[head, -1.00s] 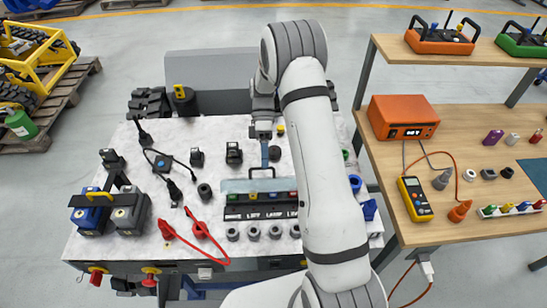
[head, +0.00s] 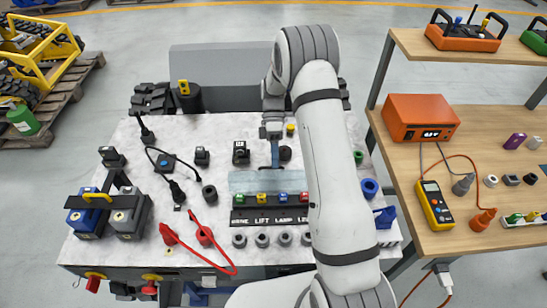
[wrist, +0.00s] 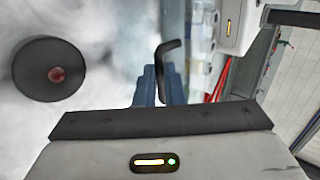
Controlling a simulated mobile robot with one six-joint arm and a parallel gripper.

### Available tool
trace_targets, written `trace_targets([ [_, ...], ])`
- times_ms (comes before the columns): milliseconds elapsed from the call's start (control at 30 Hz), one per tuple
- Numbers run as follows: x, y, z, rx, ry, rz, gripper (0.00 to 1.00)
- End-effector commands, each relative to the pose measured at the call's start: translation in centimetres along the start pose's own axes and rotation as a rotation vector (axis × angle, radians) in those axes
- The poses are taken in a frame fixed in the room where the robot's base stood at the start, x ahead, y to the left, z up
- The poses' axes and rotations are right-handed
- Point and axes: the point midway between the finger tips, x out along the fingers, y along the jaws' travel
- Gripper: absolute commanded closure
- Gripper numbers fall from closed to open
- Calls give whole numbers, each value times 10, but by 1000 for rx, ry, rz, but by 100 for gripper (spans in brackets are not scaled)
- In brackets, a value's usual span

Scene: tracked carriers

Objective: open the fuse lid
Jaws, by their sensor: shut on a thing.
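The fuse lid (head: 248,180) is a clear, pale blue panel at the back of the black fuse block (head: 243,215) on the bench. It stands raised behind the row of coloured fuses (head: 265,197), whose tops are uncovered. My gripper (head: 275,162) reaches down from behind, with its blue fingers shut on the lid's dark handle at the upper edge. The fingers hide most of the handle in the head view. In the wrist view, the bent black handle (wrist: 165,65) shows at my blue fingers (wrist: 153,88); the lid panel is hard to make out there.
My arm covers the bench's right part. Red clamps (head: 205,236) with a cable lie left of the block, and several grey round sockets (head: 262,240) line its front. A multimeter (head: 436,204) and orange box (head: 420,118) stand on the wooden table at right.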

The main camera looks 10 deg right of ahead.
Motion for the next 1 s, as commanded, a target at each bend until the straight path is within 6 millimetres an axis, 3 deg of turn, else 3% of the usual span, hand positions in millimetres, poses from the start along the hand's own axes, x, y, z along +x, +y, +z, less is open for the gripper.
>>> trace_targets([
  [533,1,2,0,-1,2,2,100],
  [567,0,2,0,-1,2,2,90],
  [800,0,2,0,0,3,2,70],
  [1000,0,2,0,0,3,2,69],
])
